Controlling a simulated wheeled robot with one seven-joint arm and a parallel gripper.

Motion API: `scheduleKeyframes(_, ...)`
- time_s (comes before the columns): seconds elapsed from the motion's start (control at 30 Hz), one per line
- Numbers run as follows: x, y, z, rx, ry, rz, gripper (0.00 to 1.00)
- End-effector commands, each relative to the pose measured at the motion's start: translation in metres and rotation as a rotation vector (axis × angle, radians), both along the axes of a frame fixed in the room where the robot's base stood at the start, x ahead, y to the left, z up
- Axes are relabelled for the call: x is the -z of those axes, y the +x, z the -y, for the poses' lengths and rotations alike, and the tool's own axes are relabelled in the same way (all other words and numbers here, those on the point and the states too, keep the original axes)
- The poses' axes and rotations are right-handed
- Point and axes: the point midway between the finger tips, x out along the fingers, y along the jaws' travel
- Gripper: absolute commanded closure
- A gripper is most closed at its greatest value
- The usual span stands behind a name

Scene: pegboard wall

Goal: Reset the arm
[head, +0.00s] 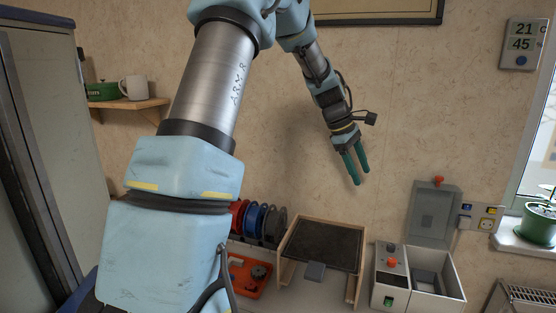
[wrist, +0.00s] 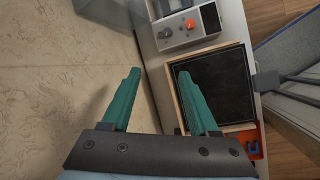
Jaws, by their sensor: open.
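My arm rises from the lower left of the head view and bends over to the right. My gripper (head: 355,164) hangs in the air in front of the wall, its green fingers pointing down. The fingers are apart with nothing between them. In the wrist view the gripper (wrist: 157,98) also shows open and empty, with the wall and the bench edge behind it. The fingertips appear apart from everything around them.
Below stand a wooden-sided box with a dark top (head: 325,243), a grey control box (head: 391,275) with a red button, and an open-lidded grey bin (head: 437,270). Cable spools (head: 262,222) and an orange tray (head: 250,278) sit left. A shelf (head: 128,104) holds a mug.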

Motion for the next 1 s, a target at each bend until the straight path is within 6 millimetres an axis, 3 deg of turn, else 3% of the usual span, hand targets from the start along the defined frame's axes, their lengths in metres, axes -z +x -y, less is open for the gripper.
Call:
scheduleKeyframes(0.03,0.007,-0.009,-0.038,0.06,0.057,0.063,0.39)
scheduleKeyframes(0.2,0.031,-0.052,-0.153,0.316,0.237,0.231,0.39)
scheduleKeyframes(0.3,0.043,-0.088,-0.212,0.476,0.325,0.292,0.39)
scheduleKeyframes(0.4,0.052,-0.124,-0.255,0.623,0.388,0.329,0.39)
scheduleKeyframes(0.5,0.06,-0.154,-0.283,0.737,0.426,0.352,0.39)
scheduleKeyframes(0.63,0.066,-0.176,-0.3,0.822,0.447,0.363,0.39)
scheduleKeyframes(1.0,0.067,-0.18,-0.303,0.841,0.449,0.365,0.39)
